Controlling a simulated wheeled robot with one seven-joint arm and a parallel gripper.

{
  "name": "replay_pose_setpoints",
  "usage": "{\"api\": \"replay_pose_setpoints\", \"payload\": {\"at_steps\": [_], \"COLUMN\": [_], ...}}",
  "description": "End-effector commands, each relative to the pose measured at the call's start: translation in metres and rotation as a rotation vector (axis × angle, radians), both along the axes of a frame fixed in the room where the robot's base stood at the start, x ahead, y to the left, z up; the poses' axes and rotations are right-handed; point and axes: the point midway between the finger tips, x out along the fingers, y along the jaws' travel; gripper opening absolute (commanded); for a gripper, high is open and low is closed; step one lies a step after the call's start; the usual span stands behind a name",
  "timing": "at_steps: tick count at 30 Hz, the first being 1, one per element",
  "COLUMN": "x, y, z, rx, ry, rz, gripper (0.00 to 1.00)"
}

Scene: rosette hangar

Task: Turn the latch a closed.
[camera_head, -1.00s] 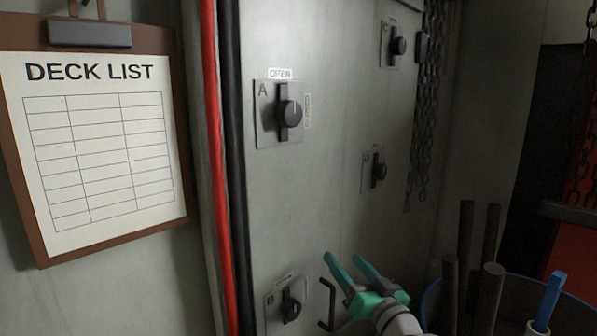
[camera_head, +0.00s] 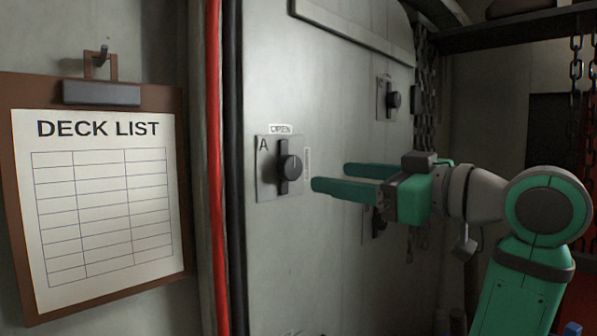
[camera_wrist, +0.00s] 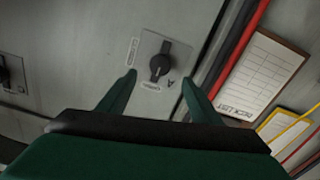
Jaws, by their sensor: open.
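Latch A (camera_head: 290,167) is a dark round knob with a bar handle on a square plate marked A, on the grey door panel. Its bar stands upright, pointing at the OPEN label (camera_head: 281,129) above. A second label sits at the plate's right edge. My gripper (camera_head: 330,178) is green, open and empty, to the right of the latch and apart from it, fingers pointing toward it. In the wrist view, latch A (camera_wrist: 160,66) shows beyond and between my two fingertips, and the picture is tilted.
Another latch (camera_head: 393,99) is at the upper right, and one more (camera_head: 378,222) is partly hidden behind my gripper. A red pipe (camera_head: 214,150) and a dark one run left of the panel. A DECK LIST clipboard (camera_head: 98,205) hangs at far left. Chains (camera_head: 426,70) hang right.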

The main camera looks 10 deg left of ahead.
Motion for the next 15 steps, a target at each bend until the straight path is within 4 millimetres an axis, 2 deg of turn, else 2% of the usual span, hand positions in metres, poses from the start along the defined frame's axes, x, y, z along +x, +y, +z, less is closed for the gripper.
{"api": "replay_pose_setpoints", "payload": {"at_steps": [5,15], "x": [0.004,0.041], "y": [0.008,0.052], "z": [0.002,0.002], "rx": [-0.006,-0.004], "ry": [-0.001,0.000], "rz": [0.004,0.006], "gripper": [0.59,0.59]}}
